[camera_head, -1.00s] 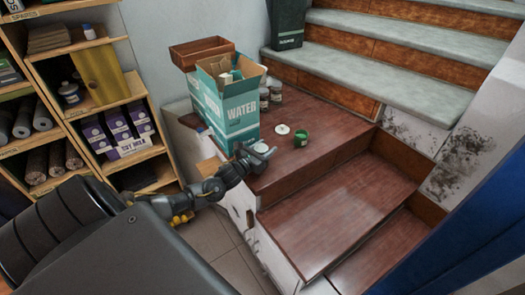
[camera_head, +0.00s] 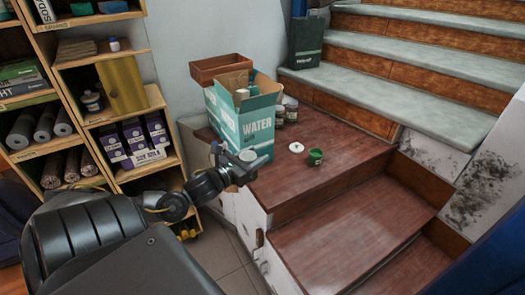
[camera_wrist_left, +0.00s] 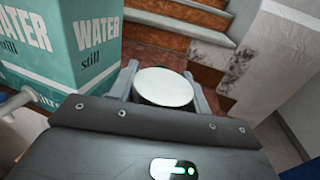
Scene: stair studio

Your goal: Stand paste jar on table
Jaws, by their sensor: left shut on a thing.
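My left gripper (camera_head: 246,164) is at the front left edge of the brown landing, just in front of the water box. In the left wrist view its fingers (camera_wrist_left: 165,84) are shut on a jar with a round white lid (camera_wrist_left: 166,87). The jar's dark side shows only a little below the lid, and the label is hidden. In the head view the held jar's pale lid (camera_head: 247,156) shows small between the fingers. I cannot make out a table. My right gripper is not in view.
A teal water box (camera_head: 257,127) stands open on the landing (camera_head: 340,130). Several jars (camera_head: 290,112) stand beside it. A green open container (camera_head: 315,157) and a loose white disc (camera_head: 296,147) lie forward. Shelves (camera_head: 125,112) are left; stairs (camera_head: 400,80) rise right.

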